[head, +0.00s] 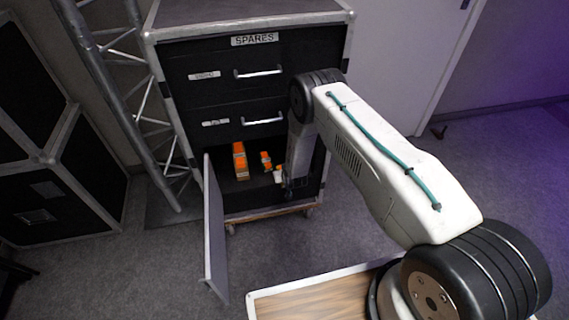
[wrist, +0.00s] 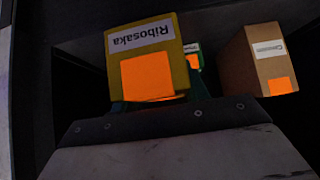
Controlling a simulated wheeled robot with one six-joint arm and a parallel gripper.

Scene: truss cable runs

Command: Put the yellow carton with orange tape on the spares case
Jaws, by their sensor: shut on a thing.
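The spares case (head: 246,22) is a black cabinet with metal edges, a SPARES label and a flat top that looks bare where it shows. Its lower compartment is open. My gripper (head: 288,183) reaches into the right side of that compartment. In the wrist view my gripper (wrist: 158,106) is shut on the yellow carton (wrist: 143,41), which has an orange tape patch and a white label reading "Ribosaka" upside down.
A brown carton with orange tape (wrist: 240,64) stands in the compartment, also in the head view (head: 240,163). A smaller item with orange (head: 266,161) is between it and my gripper. The open door (head: 214,235) swings out at left. A metal truss (head: 125,95) stands left of the case.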

